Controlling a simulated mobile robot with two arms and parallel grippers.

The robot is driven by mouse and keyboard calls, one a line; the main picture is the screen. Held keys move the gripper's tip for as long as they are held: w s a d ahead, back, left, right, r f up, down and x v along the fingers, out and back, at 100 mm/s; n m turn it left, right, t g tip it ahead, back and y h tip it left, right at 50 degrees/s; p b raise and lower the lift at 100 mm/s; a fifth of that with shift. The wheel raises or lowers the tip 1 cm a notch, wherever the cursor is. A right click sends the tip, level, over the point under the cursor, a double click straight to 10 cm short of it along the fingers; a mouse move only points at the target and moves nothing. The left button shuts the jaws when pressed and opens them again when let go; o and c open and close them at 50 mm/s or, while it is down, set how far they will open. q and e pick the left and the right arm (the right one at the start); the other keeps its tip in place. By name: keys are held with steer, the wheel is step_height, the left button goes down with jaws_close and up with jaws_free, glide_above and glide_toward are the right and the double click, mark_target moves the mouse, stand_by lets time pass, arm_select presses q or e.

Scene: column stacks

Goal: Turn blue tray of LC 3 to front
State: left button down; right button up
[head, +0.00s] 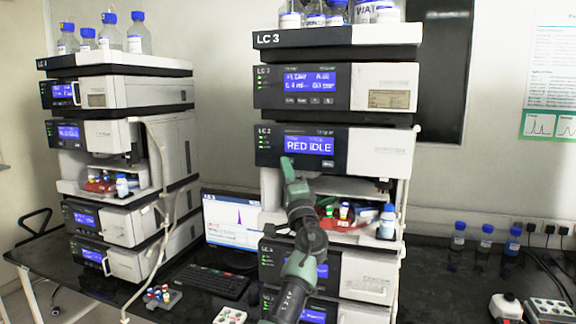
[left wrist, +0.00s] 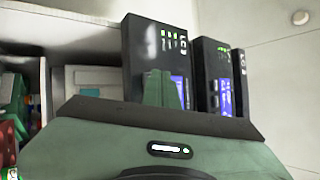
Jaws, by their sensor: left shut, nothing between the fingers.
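The LC 3 stack (head: 335,38) stands in the middle of the head view. Its sampler module has a display (head: 309,145) reading "RED IDLE". In the open bay below it, a red tray (head: 331,223) with coloured vial caps faces the front. A blue patch at its right may be part of the blue tray; I cannot tell. My left gripper (head: 288,166) is shut and empty, its tips in front of the sampler panel's lower left. My forearm covers the left part of the bay. In the left wrist view the green fingers (left wrist: 163,90) are close together before dark panels. My right gripper is out of view.
A blue-capped bottle (head: 387,222) stands at the bay's right edge. A second stack (head: 118,60) with tubing stands left. A monitor (head: 232,218) and keyboard (head: 211,281) lie between them. Several bottles (head: 486,238) stand on the dark bench at right.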

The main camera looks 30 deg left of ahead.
arm_select(q)
steer(key=shift+w+a+b, duration=0.1)
steer(key=shift+w+b, duration=0.3)
steer(key=shift+b, duration=0.3)
stand_by(0.7)
steer(key=shift+s+r, duration=0.1)
steer(key=shift+s+d+p, duration=0.2)
steer(key=shift+s+p, duration=0.15)
steer(key=shift+s, duration=0.4)
steer(key=shift+s+d+p, duration=0.2)
steer(key=shift+s+p, duration=0.15)
steer(key=shift+s, duration=0.45)
steer(key=shift+s+d+p, duration=0.15)
steer(key=shift+s+p, duration=0.25)
steer(key=shift+s, duration=0.4)
steer(key=shift+s+d+p, duration=0.2)
steer(key=shift+s+p, duration=0.15)
steer(key=shift+s, duration=0.45)
stand_by(3.3)
